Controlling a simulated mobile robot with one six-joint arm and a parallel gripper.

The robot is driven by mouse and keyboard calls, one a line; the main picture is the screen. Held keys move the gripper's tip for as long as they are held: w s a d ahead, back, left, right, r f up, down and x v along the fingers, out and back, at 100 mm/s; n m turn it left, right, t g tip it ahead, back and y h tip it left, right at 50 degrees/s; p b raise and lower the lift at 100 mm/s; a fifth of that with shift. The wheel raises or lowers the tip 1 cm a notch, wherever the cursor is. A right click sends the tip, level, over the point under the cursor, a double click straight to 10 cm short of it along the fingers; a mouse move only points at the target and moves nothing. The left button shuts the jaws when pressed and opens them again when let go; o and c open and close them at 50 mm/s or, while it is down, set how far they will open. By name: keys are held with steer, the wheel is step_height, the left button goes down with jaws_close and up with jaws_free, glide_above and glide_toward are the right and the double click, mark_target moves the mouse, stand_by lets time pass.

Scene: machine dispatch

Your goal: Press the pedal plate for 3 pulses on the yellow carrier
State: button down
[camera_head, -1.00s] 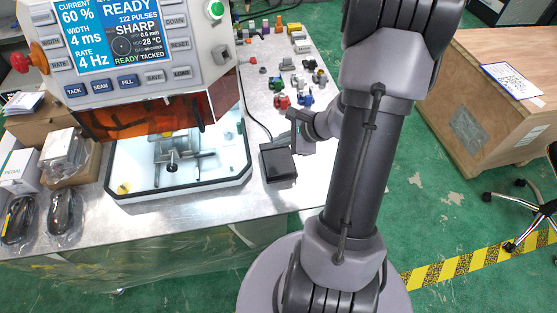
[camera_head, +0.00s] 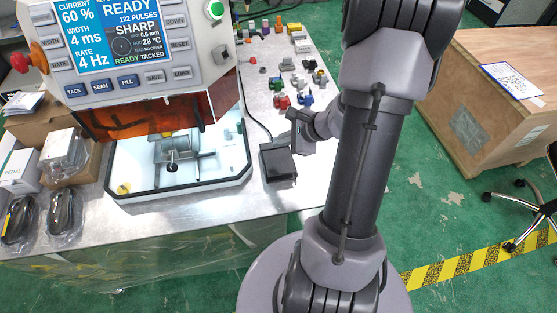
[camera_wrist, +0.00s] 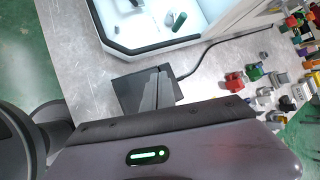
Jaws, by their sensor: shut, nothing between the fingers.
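The pedal plate (camera_head: 278,162) is a black box with a cable on the metal table, right of the lit welding chamber. In the wrist view the pedal (camera_wrist: 128,92) lies under my fingers. My gripper (camera_head: 297,128) is shut and empty, just above or at the pedal's right side; contact cannot be told. It also shows in the wrist view (camera_wrist: 162,86). In the chamber a grey fixture (camera_head: 176,148) holds a grey cylindrical part. A small yellow knob (camera_head: 123,188) sits at the chamber's front left. I cannot tell which thing is the yellow carrier.
The machine's screen (camera_head: 107,35) reads READY, 122 pulses, SHARP, READY TACKED. Several small coloured parts (camera_head: 283,101) lie behind the pedal. Boxes and bagged cables (camera_head: 60,210) crowd the table's left end. A wooden crate (camera_head: 490,110) stands at right.

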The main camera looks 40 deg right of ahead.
stand_by(0.3)
step_height(320, 180, up, 4)
steer(key=m+p, duration=0.6)
steer(key=m, duration=1.2)
steer(key=m+p, duration=0.7)
steer(key=m, duration=1.1)
steer(key=shift+w+d+f, duration=0.1)
steer(key=shift+w+f, duration=0.05)
steer(key=shift+f, duration=0.1)
